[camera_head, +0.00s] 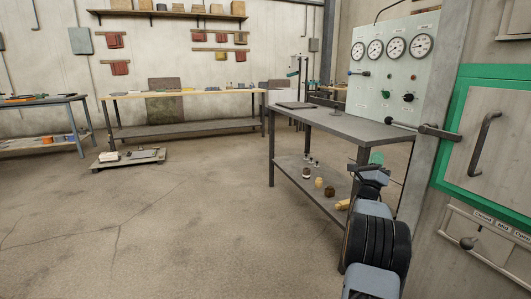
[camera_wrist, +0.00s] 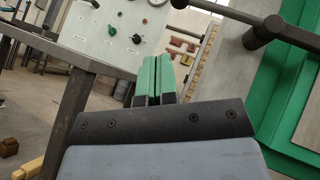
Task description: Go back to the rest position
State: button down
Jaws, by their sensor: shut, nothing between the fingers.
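My gripper (camera_wrist: 155,78) shows in the wrist view with its two green fingers pressed together and nothing between them. In the head view my gripper (camera_head: 376,158) is at the lower right, in front of the right end of the grey metal table (camera_head: 350,127). It points toward the gauge panel (camera_head: 395,72) and is held in the air. In the wrist view the panel (camera_wrist: 112,35) lies beyond the fingers, and a dark handle bar (camera_wrist: 285,30) crosses the upper right. No ladle can be made out in either view.
A green-framed door (camera_head: 478,150) with a handle stands close on my right. Small jars and a yellow piece (camera_head: 343,204) sit on the table's lower shelf (camera_head: 300,177). A low pallet (camera_head: 128,158) lies on the floor at left. The floor at front left is clear.

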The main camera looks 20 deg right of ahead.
jog(key=w+a+r+n+t+y+p, duration=0.3)
jog(key=w+a+r+n+y+p, duration=0.6)
jog(key=a+r+p, duration=0.25)
jog(key=a+r+n+g+y+p, duration=0.1)
jog(key=a+r+n+y+p, duration=0.3)
jog(key=a, duration=0.3)
jog(key=a+r+n+g+y+p, duration=0.1)
jog(key=a+n+y+p, duration=0.2)
jog(key=a+n+p, duration=0.35)
jog(key=s+a+r+n+g+y+p, duration=0.25)
jog(key=s+a+n+p, duration=0.3)
jog(key=a, duration=0.35)
jog(key=s+a+r+n+g+y+p, duration=0.25)
jog(key=s+a+n+y+p, duration=0.2)
jog(key=a+p, duration=0.3)
jog(key=s+a+n+g+p, duration=0.3)
jog(key=s+a+n, duration=0.1)
jog(key=s, duration=0.3)
jog(key=s+a+n+g+p, duration=0.2)
jog(key=s+a+n+p, duration=0.2)
jog(key=s, duration=0.4)
jog(key=shift+s+r+n+g+y+p, duration=0.15)
jog(key=shift+r+n+g+y+p, duration=0.2)
jog(key=shift+n, duration=0.4)
